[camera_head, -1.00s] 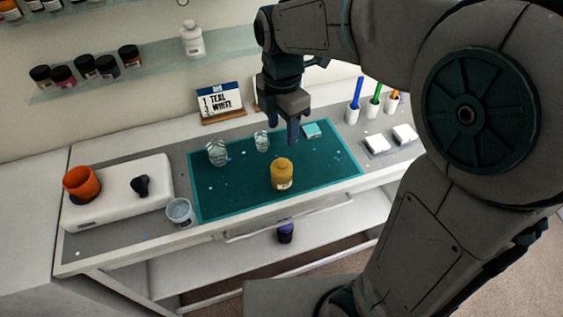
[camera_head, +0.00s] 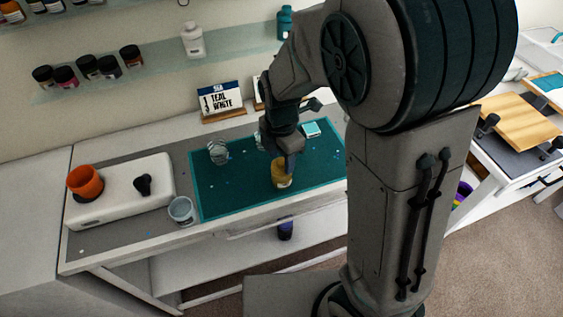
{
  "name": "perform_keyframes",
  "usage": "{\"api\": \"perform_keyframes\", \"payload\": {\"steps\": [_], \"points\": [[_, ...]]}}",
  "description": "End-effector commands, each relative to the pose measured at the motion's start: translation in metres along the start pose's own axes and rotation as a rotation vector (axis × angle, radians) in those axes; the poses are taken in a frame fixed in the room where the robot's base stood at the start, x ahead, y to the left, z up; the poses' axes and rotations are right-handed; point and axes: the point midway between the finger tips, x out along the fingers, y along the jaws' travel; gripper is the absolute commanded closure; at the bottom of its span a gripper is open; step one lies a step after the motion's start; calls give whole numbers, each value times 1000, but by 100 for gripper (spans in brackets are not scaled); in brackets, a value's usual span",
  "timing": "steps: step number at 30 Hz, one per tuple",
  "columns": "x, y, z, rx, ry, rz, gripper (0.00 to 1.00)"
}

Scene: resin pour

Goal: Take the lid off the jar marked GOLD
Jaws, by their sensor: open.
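A jar with gold-yellow contents (camera_head: 281,177) stands upright on the teal mat (camera_head: 225,200), near the mat's front middle. Its top is hidden behind my gripper, and its label is too small to read. My gripper (camera_head: 284,160) is open and points down over the jar's top. I cannot tell whether the fingers are around the lid or just above it, or whether they touch it.
A clear cup (camera_head: 218,152) stands on the mat left of the jar. A bluish cup (camera_head: 182,210) stands beside the mat's left edge. A white device (camera_head: 120,190) with an orange cup (camera_head: 85,182) is further left. A sign (camera_head: 221,101) stands behind the mat.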

Motion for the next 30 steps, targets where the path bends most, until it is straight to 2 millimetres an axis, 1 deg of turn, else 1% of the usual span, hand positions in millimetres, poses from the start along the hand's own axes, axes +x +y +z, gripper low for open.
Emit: {"api": "perform_keyframes", "payload": {"steps": [4, 5, 6, 8, 9, 19, 23, 26, 29, 30], "points": [[0, 0, 0, 0, 0, 0, 51], [0, 0, 0, 0, 0, 0, 59], [0, 0, 0, 0, 0, 0, 70], [0, 0, 0, 0, 0, 0, 87], [0, 0, 0, 0, 0, 0, 98], [0, 0, 0, 0, 1, 0, 99], [-3, 0, 0, 1, 1, 0, 99], [-10, 0, 0, 1, 1, 2, 99], [-21, 1, 0, 1, 0, 4, 99], [-28, 1, 0, 1, 0, 6, 99]]}}
